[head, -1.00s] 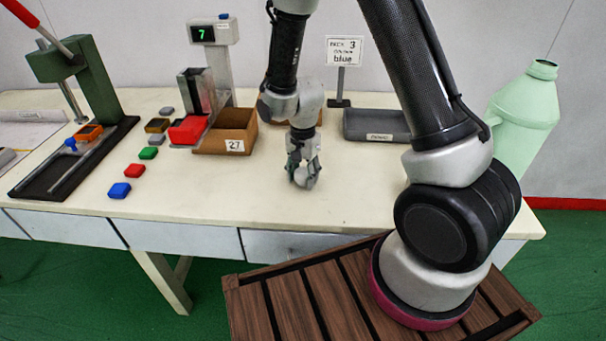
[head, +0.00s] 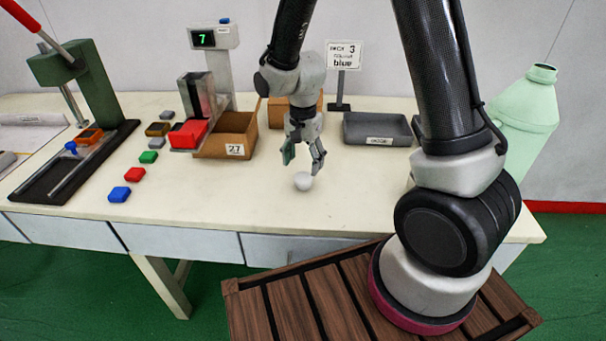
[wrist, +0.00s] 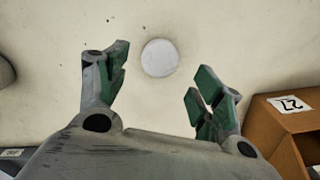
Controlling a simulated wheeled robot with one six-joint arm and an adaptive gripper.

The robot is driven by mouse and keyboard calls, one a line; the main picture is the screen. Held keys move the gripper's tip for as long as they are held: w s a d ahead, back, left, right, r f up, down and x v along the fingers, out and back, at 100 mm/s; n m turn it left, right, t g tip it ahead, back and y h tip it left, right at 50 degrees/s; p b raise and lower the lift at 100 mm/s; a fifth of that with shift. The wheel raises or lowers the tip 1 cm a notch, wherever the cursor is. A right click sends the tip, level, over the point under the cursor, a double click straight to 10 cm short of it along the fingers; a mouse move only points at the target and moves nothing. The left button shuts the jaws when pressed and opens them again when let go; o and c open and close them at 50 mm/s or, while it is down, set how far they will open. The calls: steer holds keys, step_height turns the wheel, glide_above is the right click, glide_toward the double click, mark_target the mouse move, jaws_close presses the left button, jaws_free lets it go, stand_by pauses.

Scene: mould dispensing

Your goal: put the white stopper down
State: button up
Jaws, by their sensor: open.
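The white stopper (head: 303,181) rests on the cream table near its front middle. In the wrist view the stopper (wrist: 159,58) shows as a plain white disc ahead of and between my fingertips. My gripper (head: 303,163) is open and empty just above the stopper, with its fingers spread. In the wrist view my gripper (wrist: 158,88) shows its green-padded fingers wide apart, and neither appears to touch the stopper.
A cardboard box marked 27 (head: 238,123) stands left of my gripper, beside a red tray (head: 188,134). A grey bin (head: 377,128) is at the back right. Coloured blocks (head: 134,172) lie to the left. The table (head: 400,200) is clear around the stopper.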

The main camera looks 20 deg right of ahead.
mark_target(304, 176)
steer(key=s+d+r+n+t, duration=0.1)
steer(key=s+d+r+n, duration=0.2)
steer(key=r, duration=0.6)
steer(key=s+d+r+n+t, duration=0.1)
steer(key=s+d+r, duration=0.3)
steer(key=r, duration=0.5)
steer(key=s+d+r+n+t, duration=0.1)
steer(key=s+d+r+n, duration=0.1)
steer(key=s, duration=0.4)
steer(key=s+d+r+n+t, duration=0.1)
steer(key=s+d+r+n, duration=0.2)
steer(key=s+d+r, duration=0.2)
steer(key=shift+s+d+r+n, duration=0.25)
steer(key=shift+s+d, duration=0.2)
steer(key=shift+s, duration=0.6)
